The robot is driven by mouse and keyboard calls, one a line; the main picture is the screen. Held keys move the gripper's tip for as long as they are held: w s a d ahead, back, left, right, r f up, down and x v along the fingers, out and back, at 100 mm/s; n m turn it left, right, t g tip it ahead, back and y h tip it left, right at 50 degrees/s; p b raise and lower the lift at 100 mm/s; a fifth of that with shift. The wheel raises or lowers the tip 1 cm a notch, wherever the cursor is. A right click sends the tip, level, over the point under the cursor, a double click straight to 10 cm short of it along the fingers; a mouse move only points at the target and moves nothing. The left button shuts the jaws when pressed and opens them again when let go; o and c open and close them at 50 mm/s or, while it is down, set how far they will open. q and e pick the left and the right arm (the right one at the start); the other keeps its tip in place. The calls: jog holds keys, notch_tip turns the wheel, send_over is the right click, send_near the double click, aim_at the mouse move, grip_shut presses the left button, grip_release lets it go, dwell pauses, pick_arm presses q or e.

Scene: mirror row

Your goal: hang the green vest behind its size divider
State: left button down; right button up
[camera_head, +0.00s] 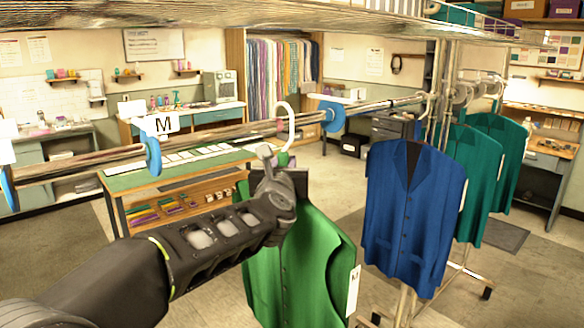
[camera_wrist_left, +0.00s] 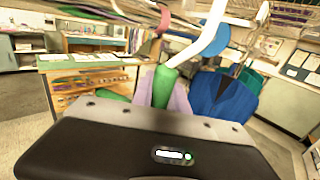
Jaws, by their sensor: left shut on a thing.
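The green vest (camera_head: 300,262) hangs upright below my left gripper (camera_head: 276,172), with a white tag marked M on its side. My left gripper is shut on the vest's hanger, just below its white hook (camera_head: 286,118). The hook (camera_wrist_left: 205,38) and its green neck (camera_wrist_left: 163,88) show in the left wrist view. The hook's curve is at the rail (camera_head: 235,135) in the picture; I cannot tell if it rests there. A blue disc divider (camera_head: 152,154) carries a white M card (camera_head: 166,124). Another blue divider (camera_head: 332,115) is right of the hook. My right gripper is not in view.
A blue vest (camera_head: 412,215) and teal vests (camera_head: 474,180) hang at the right. A further blue divider (camera_head: 8,187) is at the far left. A wire shelf (camera_head: 250,12) runs overhead. A green-topped table (camera_head: 140,178) stands behind the rail.

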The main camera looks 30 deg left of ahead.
pick_arm(q)
jog(key=a+f+b, duration=0.1)
jog(key=a, duration=0.1)
jog(key=w+a+f+b, duration=0.1)
jog(key=a, duration=0.1)
jog(key=a+f+b, duration=0.1)
jog(key=a+b, duration=0.1)
jog(key=shift+w+f, duration=0.2)
jog(key=shift+w, duration=0.15)
dwell(0.4)
jog(key=c, duration=1.2)
grip_release()
jog(key=shift+c, duration=0.2)
jog(key=shift+o, duration=0.5)
jog(key=shift+f, duration=0.1)
jog(key=o, duration=0.5)
jog(key=shift+o, duration=0.2)
jog(key=shift+s+d, duration=0.1)
